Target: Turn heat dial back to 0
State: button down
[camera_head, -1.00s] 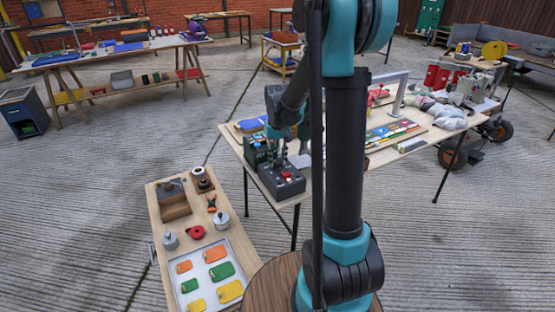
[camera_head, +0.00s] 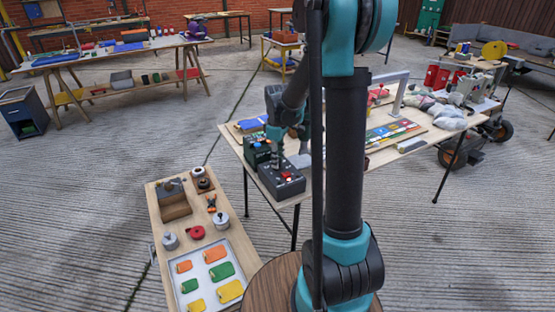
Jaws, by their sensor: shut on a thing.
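A dark control box (camera_head: 282,184) with a red button and small light-coloured controls on top sits at the left end of the wooden work table. My gripper (camera_head: 275,165) points down at the back left of this box's top, beside a dark green unit (camera_head: 256,151). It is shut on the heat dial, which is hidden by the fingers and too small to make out. The dial's number marks cannot be read from here.
The work table (camera_head: 226,134) also carries a board with coloured strips (camera_head: 392,134) and a grey arch (camera_head: 398,92). A low wooden bench (camera_head: 158,214) with pots and a tray of coloured pieces stands at the front left. Open floor lies left of the table.

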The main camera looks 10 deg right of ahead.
jog(key=shift+n, duration=0.7)
jog(key=c, duration=1.2)
grip_release()
notch_tip(320, 180, up, 12)
